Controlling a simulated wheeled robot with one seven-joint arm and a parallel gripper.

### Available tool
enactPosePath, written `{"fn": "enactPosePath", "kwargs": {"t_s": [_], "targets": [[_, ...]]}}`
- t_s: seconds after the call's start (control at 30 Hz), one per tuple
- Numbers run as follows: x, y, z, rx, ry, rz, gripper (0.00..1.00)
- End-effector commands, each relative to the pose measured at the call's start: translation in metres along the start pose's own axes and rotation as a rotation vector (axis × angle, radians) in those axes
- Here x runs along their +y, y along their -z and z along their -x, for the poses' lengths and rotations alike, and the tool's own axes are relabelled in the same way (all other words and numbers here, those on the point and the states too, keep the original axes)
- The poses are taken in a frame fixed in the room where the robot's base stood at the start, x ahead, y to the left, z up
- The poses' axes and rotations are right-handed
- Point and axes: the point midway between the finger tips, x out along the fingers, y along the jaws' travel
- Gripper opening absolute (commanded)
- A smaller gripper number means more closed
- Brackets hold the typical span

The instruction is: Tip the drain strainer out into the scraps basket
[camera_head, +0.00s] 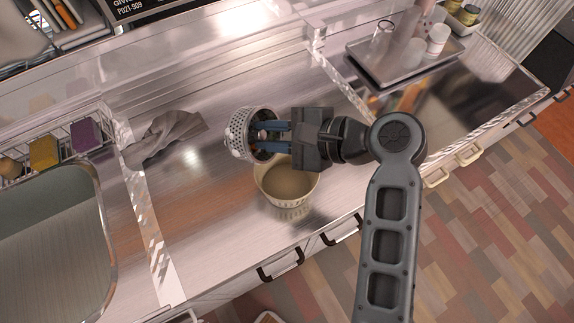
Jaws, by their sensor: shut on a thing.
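The drain strainer (238,134) is a perforated metal cup in the middle of the camera_head view. My gripper (262,133) comes from the right and is shut on the strainer, its blue fingers reaching into the open mouth. The strainer lies tilted on its side, its mouth turned to the right. Something orange-brown shows inside it, too small to make out. The scraps basket (287,200), a cream round tub, stands upright on the steel counter just below and right of the strainer in the picture. Its visible inside looks empty; my gripper covers part of its far rim.
A grey cloth (168,136) lies crumpled on the counter (215,215) to the left. The sink (50,245) is at far left, with a wire rack of sponges (62,150) behind it.

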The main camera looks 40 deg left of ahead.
Motion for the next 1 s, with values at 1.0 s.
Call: {"fn": "enactPosePath", "kwargs": {"t_s": [1.0], "targets": [[0.012, 0.012, 0.000, -0.098, 0.097, 0.004, 0.00]]}}
